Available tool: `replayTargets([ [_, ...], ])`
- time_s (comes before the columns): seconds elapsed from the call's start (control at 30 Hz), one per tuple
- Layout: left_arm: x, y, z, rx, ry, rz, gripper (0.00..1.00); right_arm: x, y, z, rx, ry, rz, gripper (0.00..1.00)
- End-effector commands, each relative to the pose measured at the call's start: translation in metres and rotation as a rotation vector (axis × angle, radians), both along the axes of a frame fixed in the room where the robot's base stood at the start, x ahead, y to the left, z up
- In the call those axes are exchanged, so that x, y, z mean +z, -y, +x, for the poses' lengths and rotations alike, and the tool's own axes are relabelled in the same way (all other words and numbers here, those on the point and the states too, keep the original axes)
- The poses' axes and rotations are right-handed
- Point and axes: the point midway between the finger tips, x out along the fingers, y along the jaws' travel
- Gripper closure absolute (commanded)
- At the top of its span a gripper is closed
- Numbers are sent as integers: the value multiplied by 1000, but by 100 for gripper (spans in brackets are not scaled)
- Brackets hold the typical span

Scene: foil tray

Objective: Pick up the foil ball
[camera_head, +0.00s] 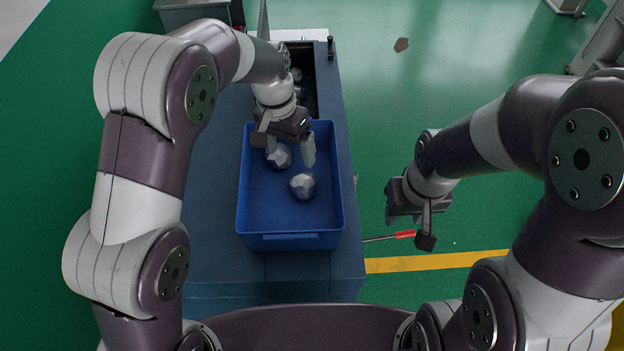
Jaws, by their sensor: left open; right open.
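A faceted silver foil ball (302,186) lies in the blue tray (262,222), right of its middle. A second foil ball (279,157) lies farther back in the tray, close to my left gripper. My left gripper (289,157) is open over the back part of the tray, its fingers pointing down around or just above the second ball. I cannot tell whether they touch it.
The tray stands on a dark blue table (210,215). Behind it is a dark recess with more foil balls (298,92), partly hidden by my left arm. A red-tipped rod (404,234) sticks out from the table's right side.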

Motion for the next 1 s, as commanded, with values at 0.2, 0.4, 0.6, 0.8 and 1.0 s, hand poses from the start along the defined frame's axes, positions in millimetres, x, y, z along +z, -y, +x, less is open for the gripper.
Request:
replayTargets([
  [0.2, -46, 6, -5, -2, -5, 3, 12, 15, 0, 0, 0, 0, 0, 56],
  [0.4, -69, 10, -9, -1, -4, 3, 12, 26, 0, 0, 0, 0, 0, 56],
  [0.6, -105, 17, -15, 1, -2, 2, 12, 42, 0, 0, 0, 1, 0, 56],
  [0.8, -115, 18, -15, 1, 0, 1, 12, 41, 0, 0, 0, 0, 0, 56],
  [1.0, -115, 18, -15, 1, 0, 1, 51, 40, 0, 0, 0, 0, 0, 56],
])
